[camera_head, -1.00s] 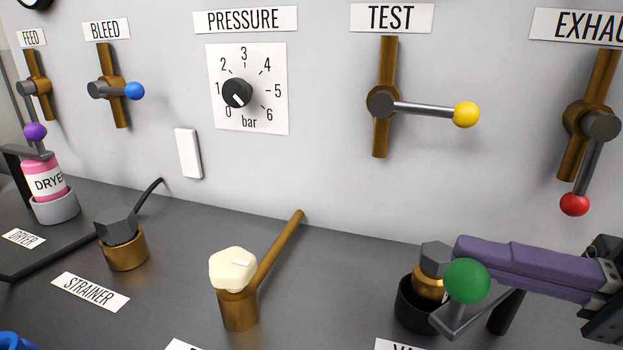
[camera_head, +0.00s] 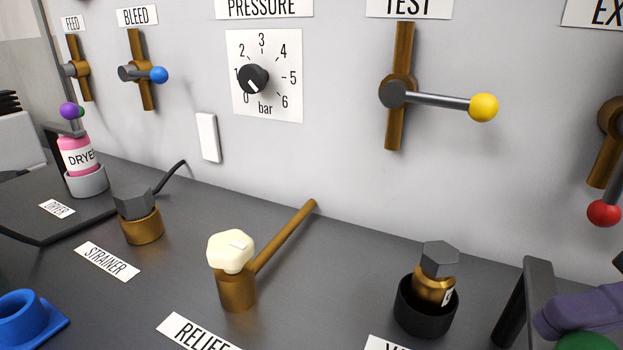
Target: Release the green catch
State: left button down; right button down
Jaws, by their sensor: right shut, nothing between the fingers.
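The green catch shows as a green ball knob (camera_head: 586,342) cut by the bottom edge at the lower right. A dark post with a grey arm (camera_head: 540,285) stands just behind it, to the right of the valve. The arm is clear of the valve (camera_head: 433,290), a brass body with a grey hex top in a black cup. My right gripper (camera_head: 548,318), with purple fingers, is shut and empty, right above the green knob in the picture. I cannot tell whether it touches the knob. My left gripper is not in view.
A cream-knobbed relief valve (camera_head: 236,280) with a brass pipe stands left of the valve. The yellow-ended test lever (camera_head: 440,101) and red-ended exhaust lever (camera_head: 604,213) stick out from the wall. The strainer (camera_head: 140,222) and pink dryer (camera_head: 78,157) stand further left.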

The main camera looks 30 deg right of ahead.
jog(key=shift+s, duration=0.1)
dwell(0.3)
jog(key=shift+d, duration=0.15)
jog(key=b+v, duration=0.2)
jog(key=v, duration=0.7)
jog(key=shift+s+d, duration=0.25)
jog(key=shift+d, duration=0.1)
